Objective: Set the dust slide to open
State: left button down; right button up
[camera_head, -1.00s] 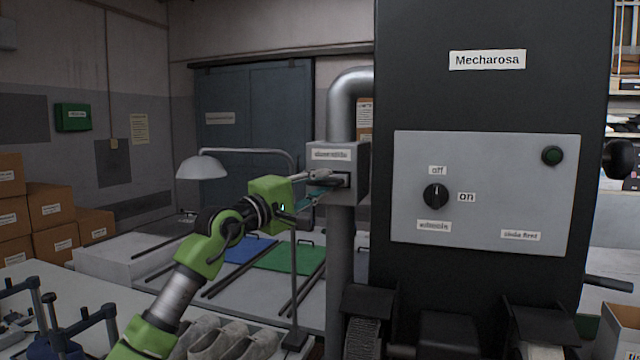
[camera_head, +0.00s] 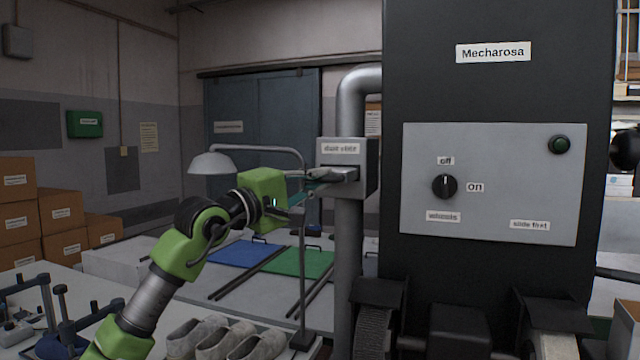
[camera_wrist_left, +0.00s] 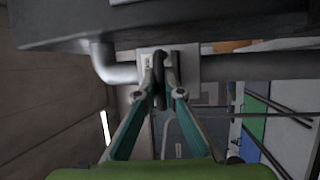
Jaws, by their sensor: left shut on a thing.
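The dust slide is a grey box (camera_head: 341,152) on the vertical grey pipe, labelled "dust slide", at the middle of the head view. Its dark handle (camera_wrist_left: 159,88) shows between my fingers in the left wrist view. My left gripper (camera_head: 335,174) reaches the front of the box from the left and is shut on the handle. The fingertips (camera_wrist_left: 159,80) meet at the box in the left wrist view. How far the slide is drawn out is hard to tell behind the fingers. My right gripper is not in view.
The black Mecharosa machine (camera_head: 490,90) stands right of the pipe, with a knob (camera_head: 444,186) on its grey panel. A desk lamp (camera_head: 212,163) stands behind my left arm. Shoes (camera_head: 225,338) and blue and green mats (camera_head: 300,262) lie below.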

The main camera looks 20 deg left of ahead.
pick_arm(q)
jog(key=c, duration=2.1)
grip_release()
jog(key=shift+c, duration=0.2)
jog(key=v, duration=1.2)
jog(key=shift+s, duration=0.1)
